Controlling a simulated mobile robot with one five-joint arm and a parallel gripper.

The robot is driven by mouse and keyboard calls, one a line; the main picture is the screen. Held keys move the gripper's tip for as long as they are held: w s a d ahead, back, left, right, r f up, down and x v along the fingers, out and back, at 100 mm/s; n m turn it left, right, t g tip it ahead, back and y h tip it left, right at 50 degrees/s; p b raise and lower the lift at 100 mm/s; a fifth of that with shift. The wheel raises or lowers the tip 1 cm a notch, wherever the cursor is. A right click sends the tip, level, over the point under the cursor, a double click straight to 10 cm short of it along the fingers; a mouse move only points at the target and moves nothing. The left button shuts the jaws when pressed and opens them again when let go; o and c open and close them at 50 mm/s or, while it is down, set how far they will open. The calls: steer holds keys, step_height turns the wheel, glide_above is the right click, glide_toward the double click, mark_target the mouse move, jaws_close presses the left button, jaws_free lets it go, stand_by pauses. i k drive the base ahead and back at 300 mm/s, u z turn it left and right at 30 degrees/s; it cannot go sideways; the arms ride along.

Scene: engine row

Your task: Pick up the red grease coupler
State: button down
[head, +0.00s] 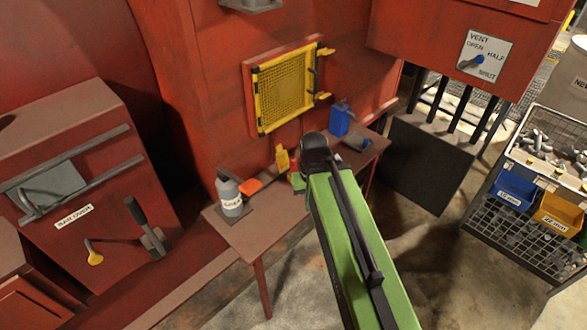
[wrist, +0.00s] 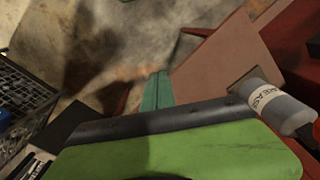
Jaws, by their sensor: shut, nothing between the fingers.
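My gripper (wrist: 157,88) shows in the wrist view as two teal fingers close together with nothing between them, over the floor beside the small table. In the head view my green arm reaches to the table's right half, and its dark end covers what lies behind it. No coupler is visible in the wrist view.
The brown table (head: 245,232) holds a grey grease bottle (head: 231,197), an orange piece (head: 250,186), a yellow item (head: 282,158) and a blue container (head: 340,119). The bottle also shows in the wrist view (wrist: 280,108). A wire-mesh cart (head: 515,235) stands at right.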

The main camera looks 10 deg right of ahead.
mark_target(292, 160)
steer(key=z, duration=0.2)
steer(key=k, duration=0.6)
steer(key=u, duration=3.5)
steer(key=k, duration=0.15)
steer(key=u, duration=1.4)
steer(key=k, duration=2.45)
steer(key=z, duration=1.25)
